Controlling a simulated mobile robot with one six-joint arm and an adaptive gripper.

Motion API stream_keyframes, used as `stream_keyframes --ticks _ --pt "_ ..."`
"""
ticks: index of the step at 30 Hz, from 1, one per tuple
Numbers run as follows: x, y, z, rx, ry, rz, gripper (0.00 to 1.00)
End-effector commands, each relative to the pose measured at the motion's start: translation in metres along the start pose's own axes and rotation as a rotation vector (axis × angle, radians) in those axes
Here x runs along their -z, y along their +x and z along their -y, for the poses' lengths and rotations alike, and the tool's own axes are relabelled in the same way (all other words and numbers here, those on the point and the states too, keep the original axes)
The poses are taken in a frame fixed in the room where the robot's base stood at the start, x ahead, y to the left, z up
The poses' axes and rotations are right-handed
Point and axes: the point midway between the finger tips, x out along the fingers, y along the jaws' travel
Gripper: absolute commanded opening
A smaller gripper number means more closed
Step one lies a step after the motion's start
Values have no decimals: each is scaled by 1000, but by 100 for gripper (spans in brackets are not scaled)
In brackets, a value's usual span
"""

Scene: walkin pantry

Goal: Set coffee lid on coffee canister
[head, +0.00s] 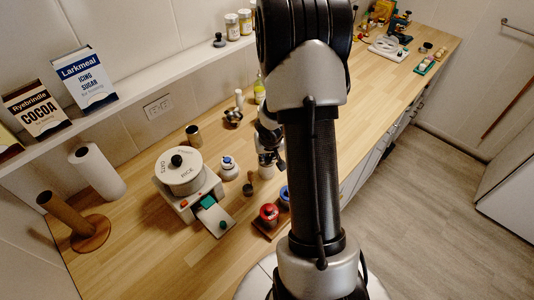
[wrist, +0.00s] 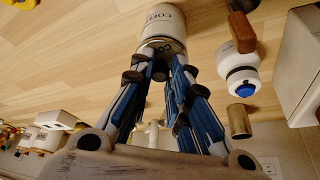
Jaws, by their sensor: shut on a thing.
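The white coffee canister (wrist: 163,20) stands on the wooden counter, part of its lettering showing in the wrist view. In the head view it is partly hidden beneath my gripper (head: 270,153). My gripper (wrist: 160,72) is shut on the small dark knob of the coffee lid (wrist: 162,46), with its fingers on both sides. The lid is at the canister's mouth and lines up closely with it. I cannot tell whether it rests on the rim or is slightly above it.
A white jar with a blue knob (head: 228,168) stands left of the canister, near a brass-coloured tin (head: 193,135). A large round container (head: 180,172) sits on an appliance farther left. A red-lidded jar (head: 269,213) is in front. The far counter has free stretches.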

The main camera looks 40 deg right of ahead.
Motion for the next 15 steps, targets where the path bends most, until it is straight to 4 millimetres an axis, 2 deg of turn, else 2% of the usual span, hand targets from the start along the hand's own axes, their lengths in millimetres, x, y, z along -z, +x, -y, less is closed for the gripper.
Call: stream_keyframes --ticks 10,11,15 --pt "-2 6 0 0 2 0 0" --pt "-2 5 0 0 2 0 18" --pt "-2 5 0 0 1 0 27"
